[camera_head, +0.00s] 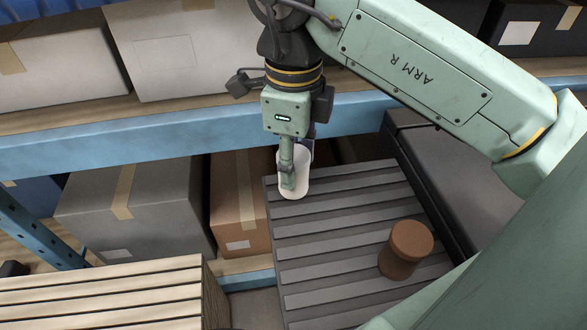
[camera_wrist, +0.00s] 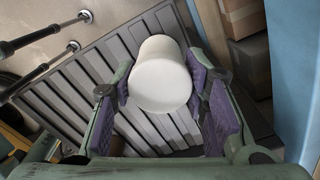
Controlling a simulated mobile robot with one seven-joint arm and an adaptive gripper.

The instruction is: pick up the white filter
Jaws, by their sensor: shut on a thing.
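The white filter (camera_wrist: 161,76) is a smooth pale cylinder between the two purple-padded fingers of my gripper (camera_wrist: 165,95) in the wrist view. My gripper is shut on it. In the head view the filter (camera_head: 296,180) hangs below my gripper (camera_head: 291,170), partly hidden by a finger. It is over the far left corner of the dark slatted pallet (camera_head: 345,192). I cannot tell whether its lower end is clear of the slats.
A brown cylinder (camera_head: 405,249) stands on the right part of the slatted pallet. A wooden slatted stack (camera_head: 105,290) is at front left. Behind are a blue shelf beam (camera_head: 180,133), a grey box (camera_head: 135,205) and a brown box (camera_head: 240,200). A dark case (camera_head: 450,180) lies to the right.

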